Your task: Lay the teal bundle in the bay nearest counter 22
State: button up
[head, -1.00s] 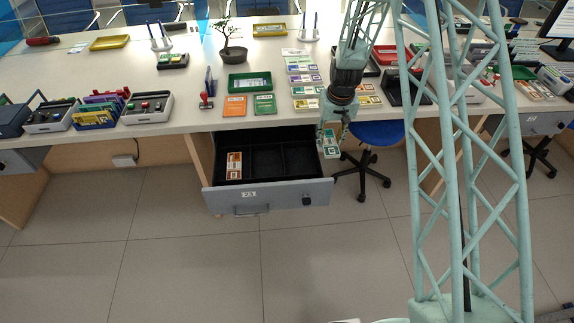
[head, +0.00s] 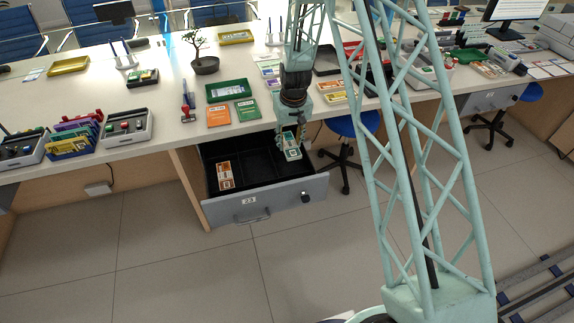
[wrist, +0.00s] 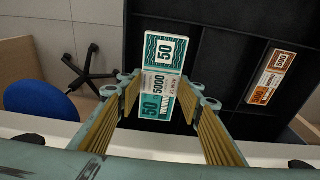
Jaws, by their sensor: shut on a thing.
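The teal bundle (head: 291,148) is a white-and-teal stack marked 50. It is in my gripper (head: 291,122), whose two fingers hold its sides. It also shows in the wrist view (wrist: 160,82), between the fingers and over the black bay at the drawer's side away from the orange bundle. It looks held at or above the bay's rim; its exact height I cannot tell. The open drawer marked 23 (head: 250,206) has several black bays. An orange bundle (head: 225,176) lies in the leftmost bay; it also shows in the wrist view (wrist: 272,77). The middle bay is empty.
A blue stool (head: 352,124) stands right of the drawer. Another grey drawer front (head: 490,101) is further right, shut.

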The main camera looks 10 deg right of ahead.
jog(key=b, duration=0.1)
send_over(289, 163)
jog(key=shift+s+f, duration=0.2)
jog(key=shift+f, duration=1.35)
jog(key=shift+s+f, duration=0.15)
jog(key=shift+f, duration=1.4)
jog(key=shift+f, duration=0.1)
jog(key=shift+f+b, duration=0.65)
jog(key=shift+f, duration=1.15)
jog(key=shift+f, duration=0.15)
jog(key=o, duration=0.6)
jog(key=shift+r, duration=0.2)
jog(key=shift+s+r+p, duration=0.3)
jog(key=shift+r+p, duration=0.1)
jog(key=shift+r, duration=1.55)
jog(key=shift+s+r+p, duration=0.35)
jog(key=shift+r, duration=1.65)
jog(key=shift+s+r+p, duration=0.3)
jog(key=shift+r+p, duration=0.1)
jog(key=shift+r, duration=1.55)
